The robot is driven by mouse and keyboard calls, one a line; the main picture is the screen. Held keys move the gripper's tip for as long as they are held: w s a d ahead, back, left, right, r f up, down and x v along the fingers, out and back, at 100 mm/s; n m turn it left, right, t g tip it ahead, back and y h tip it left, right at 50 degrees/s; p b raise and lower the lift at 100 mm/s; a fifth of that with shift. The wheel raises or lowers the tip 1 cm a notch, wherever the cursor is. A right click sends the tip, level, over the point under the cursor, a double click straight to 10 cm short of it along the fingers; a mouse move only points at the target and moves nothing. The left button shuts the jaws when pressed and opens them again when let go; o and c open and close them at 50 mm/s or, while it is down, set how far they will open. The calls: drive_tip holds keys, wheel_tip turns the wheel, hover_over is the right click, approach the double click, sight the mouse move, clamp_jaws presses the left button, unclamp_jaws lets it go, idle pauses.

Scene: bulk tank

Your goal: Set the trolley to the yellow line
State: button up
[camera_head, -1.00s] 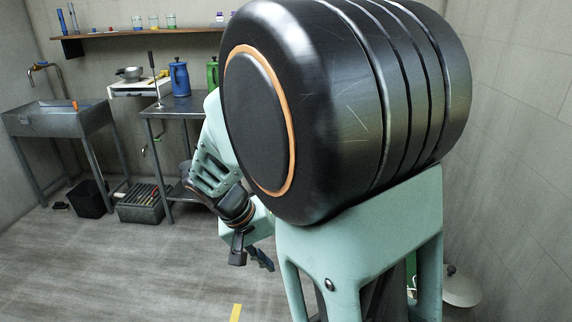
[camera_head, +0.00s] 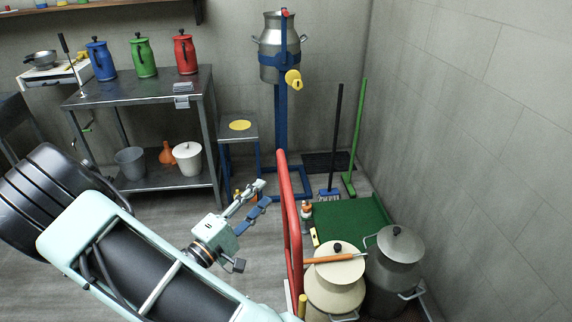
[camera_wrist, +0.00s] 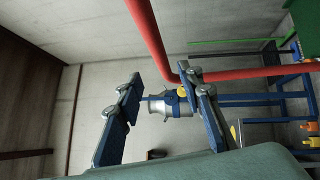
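The trolley's red tubular handle (camera_head: 288,220) rises at the lower middle of the head view. My gripper (camera_head: 263,192) is just left of the handle's upper part, open and empty. In the wrist view, the two blue fingers of my gripper (camera_wrist: 165,108) are spread apart. The red bar (camera_wrist: 158,42) passes beyond them, bends near the right fingertip and runs off to the right. I cannot tell whether that finger touches it. The trolley's base is mostly hidden. No yellow floor line shows clearly now.
A cream lidded can (camera_head: 336,275) and a grey can (camera_head: 395,262) stand right of the handle. A green mat (camera_head: 350,222), a broom (camera_head: 330,150) and a blue stand (camera_head: 281,130) are behind. A steel table (camera_head: 140,92) stands left. Clear floor shows beside the table.

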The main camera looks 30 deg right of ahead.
sight(284, 172)
drive_tip(key=x, duration=1)
drive_tip(key=shift+d+b, duration=0.3)
clamp_jaws()
